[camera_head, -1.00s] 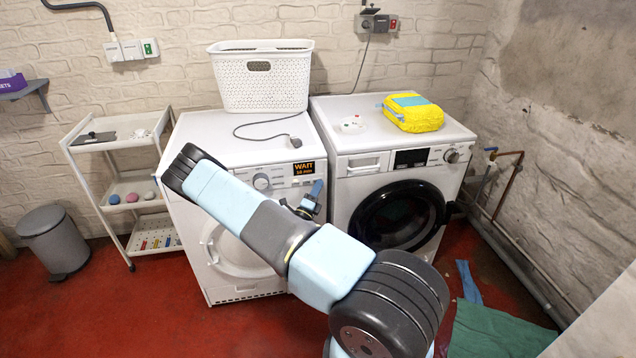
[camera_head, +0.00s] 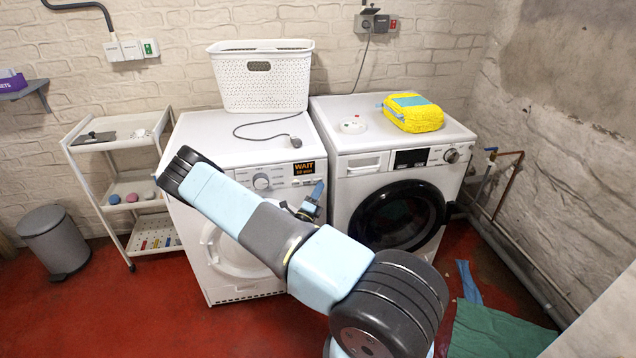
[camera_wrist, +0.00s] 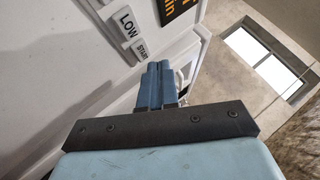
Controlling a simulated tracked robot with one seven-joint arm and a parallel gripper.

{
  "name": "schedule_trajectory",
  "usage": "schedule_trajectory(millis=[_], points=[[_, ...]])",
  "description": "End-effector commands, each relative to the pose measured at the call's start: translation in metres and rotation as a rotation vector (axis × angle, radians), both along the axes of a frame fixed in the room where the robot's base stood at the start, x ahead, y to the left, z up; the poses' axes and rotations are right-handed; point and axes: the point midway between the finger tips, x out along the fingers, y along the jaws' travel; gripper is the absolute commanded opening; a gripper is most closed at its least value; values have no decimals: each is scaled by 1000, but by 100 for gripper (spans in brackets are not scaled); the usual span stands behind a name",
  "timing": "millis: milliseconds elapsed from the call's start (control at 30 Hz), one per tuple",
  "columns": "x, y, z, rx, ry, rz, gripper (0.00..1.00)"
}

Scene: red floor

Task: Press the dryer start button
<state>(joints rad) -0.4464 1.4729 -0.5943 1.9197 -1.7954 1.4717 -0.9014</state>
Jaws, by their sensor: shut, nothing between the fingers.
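The left white machine (camera_head: 232,290) has an orange "WAIT" display (camera_head: 304,168) and a round dial on its front panel. In the wrist view, a START button (camera_wrist: 142,48) sits beside a LOW button (camera_wrist: 127,25) on this panel, close to the orange display (camera_wrist: 176,8). My gripper (camera_head: 318,188) is in front of the panel, just below the display. Its blue fingers (camera_wrist: 158,68) are shut together and empty, with their tips close to the START button's right side in the wrist view. I cannot tell whether they touch it. My arm hides part of the panel.
A second white machine (camera_head: 350,222) with a dark round door stands at the right. A white basket (camera_head: 262,90) and a cable lie on top of the left machine. A yellow pack (camera_head: 414,117) is on the right one. A white trolley (camera_head: 122,190) stands at the left.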

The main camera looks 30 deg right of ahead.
Motion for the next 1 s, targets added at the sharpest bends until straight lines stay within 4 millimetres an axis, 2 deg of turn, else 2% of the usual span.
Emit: schedule_trajectory(millis=[167,700,1000], points=[[-5,1,0,0,2,-1,0],[-44,13,0,-1,1,0,0],[-48,14,0,0,0,-1,0]])
